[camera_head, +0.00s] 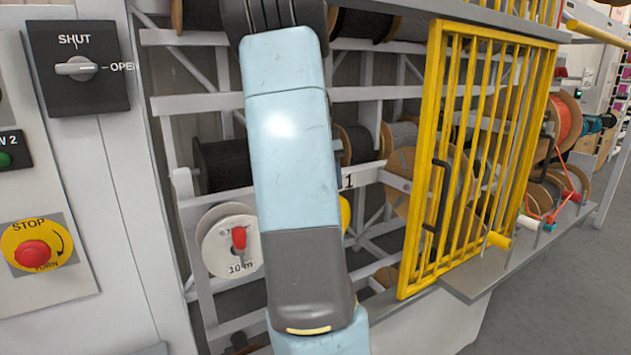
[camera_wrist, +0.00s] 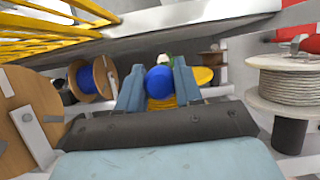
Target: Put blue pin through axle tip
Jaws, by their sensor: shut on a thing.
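In the wrist view my gripper (camera_wrist: 158,88) has its two pale blue fingers closed on a round blue head (camera_wrist: 159,78), which I take for the blue pin; its shank is not seen. Just beyond the blue head is a small whitish and green end (camera_wrist: 165,60); I cannot tell if it is the axle tip or if the pin touches it. A yellow round part (camera_wrist: 204,76) shows behind the right finger. In the head view my light blue arm crosses the middle and hides the gripper and pin; a yellow edge (camera_head: 345,213) shows beside it.
A white reel marked 10 m (camera_head: 232,262) with a red knob (camera_head: 239,237) is left of my arm. The yellow barred gate (camera_head: 465,165) stands open at right, above a grey shelf (camera_head: 512,262) with small coloured pegs. A wooden reel with blue cable (camera_wrist: 85,78) is left of the gripper.

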